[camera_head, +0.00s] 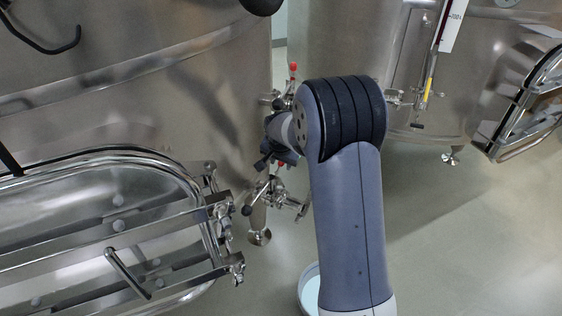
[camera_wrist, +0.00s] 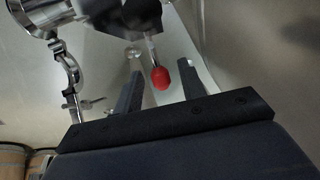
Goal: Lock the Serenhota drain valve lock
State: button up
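In the wrist view my gripper (camera_wrist: 160,68) is open, with its two dark fingers apart. A red knob (camera_wrist: 160,78) on a thin metal stem shows between the fingers, with a gap on each side; I cannot tell how deep it sits between them. A dark body and steel pipe clamp (camera_wrist: 70,68) are beyond it. A red-tipped valve handle (camera_head: 293,68) stands upright at the left vat's edge, and steel valve fittings (camera_head: 273,196) show lower down. No label tells me which is the Serenhota lock.
A large steel vat (camera_head: 150,110) fills the left, with an oval hatch door and bars (camera_head: 120,245) sticking out in front. Another vat (camera_head: 340,45) stands at the back right. A white bucket (camera_head: 309,290) is on the floor behind my arm. The floor at right is clear.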

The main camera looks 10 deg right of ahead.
jog(key=shift+c, duration=0.6)
grip_shut()
jog(key=t+b, duration=0.1)
jog(key=b, duration=0.3)
jog(key=shift+s+a+f+h, duration=0.15)
jog(key=shift+s+a+h, duration=0.05)
jog(key=shift+h, duration=0.2)
jog(key=t+b, duration=0.1)
jog(key=b, duration=0.4)
jog(key=s+t+h+b, duration=0.1)
jog(key=b, duration=0.5)
jog(key=shift+a+h, duration=0.3)
jog(key=shift+a, duration=0.05)
jog(key=b, duration=0.3)
jog(key=t+h+b, duration=0.1)
jog(key=b, duration=0.2)
jog(key=shift+s+a+r+n+t, duration=0.2)
jog(key=shift+a+r+n+t, duration=0.1)
jog(key=shift+r, duration=0.1)
jog(key=shift+b, duration=0.55)
jog(key=shift+s+r+h+b, duration=0.15)
jog(key=shift+r+h+b, duration=0.15)
jog(key=shift+b, duration=0.45)
jog(key=shift+t, duration=0.3)
